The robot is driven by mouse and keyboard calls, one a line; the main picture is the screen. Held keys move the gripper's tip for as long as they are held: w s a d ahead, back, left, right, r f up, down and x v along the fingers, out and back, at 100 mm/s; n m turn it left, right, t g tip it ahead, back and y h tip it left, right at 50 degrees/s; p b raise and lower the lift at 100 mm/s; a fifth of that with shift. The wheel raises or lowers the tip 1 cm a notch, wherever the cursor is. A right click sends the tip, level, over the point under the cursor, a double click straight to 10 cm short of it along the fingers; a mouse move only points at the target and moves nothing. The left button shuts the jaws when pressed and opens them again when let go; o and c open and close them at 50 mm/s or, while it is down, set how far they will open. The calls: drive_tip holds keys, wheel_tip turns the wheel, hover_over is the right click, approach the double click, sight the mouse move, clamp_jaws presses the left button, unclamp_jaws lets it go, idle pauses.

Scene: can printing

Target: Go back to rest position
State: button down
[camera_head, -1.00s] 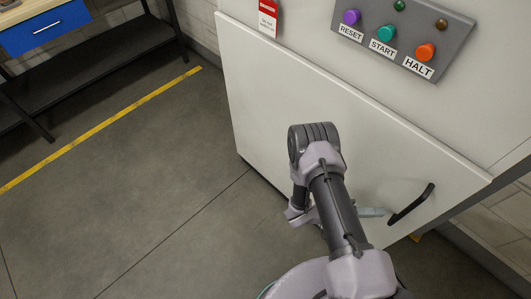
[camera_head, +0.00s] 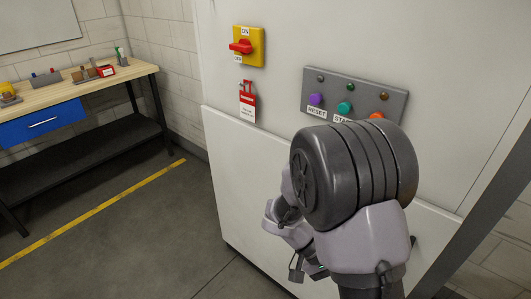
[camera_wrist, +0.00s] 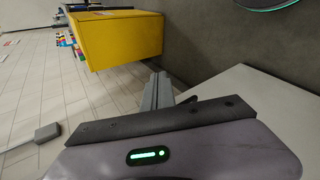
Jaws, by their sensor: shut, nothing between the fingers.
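My arm is raised in front of a white machine cabinet (camera_head: 240,190) in the head view, its large dark joint close to the camera. My gripper shows only in part low behind the arm in the head view. In the wrist view my gripper (camera_wrist: 157,92) has its grey fingers together with nothing between them. It looks out past a yellow box-shaped unit (camera_wrist: 125,38) and a tiled floor or wall. The fingers appear apart from every object.
A control panel (camera_head: 315,79) with RESET and START buttons is partly hidden by my arm. A yellow switch (camera_head: 249,46) and red tag (camera_head: 248,100) are on the cabinet. A workbench (camera_head: 105,84) stands left. The grey floor (camera_head: 120,240) between is clear.

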drive_tip(key=s+a+r+t+y, duration=0.3)
drive_tip(key=a+r+t+y, duration=0.2)
drive_tip(key=r, duration=0.4)
drive_tip(key=s+a+r+t+y, duration=0.4)
drive_tip(key=a+r+t+y, duration=0.2)
drive_tip(key=r, duration=0.3)
drive_tip(key=shift+a, duration=0.45)
drive_tip(key=shift+r, duration=0.15)
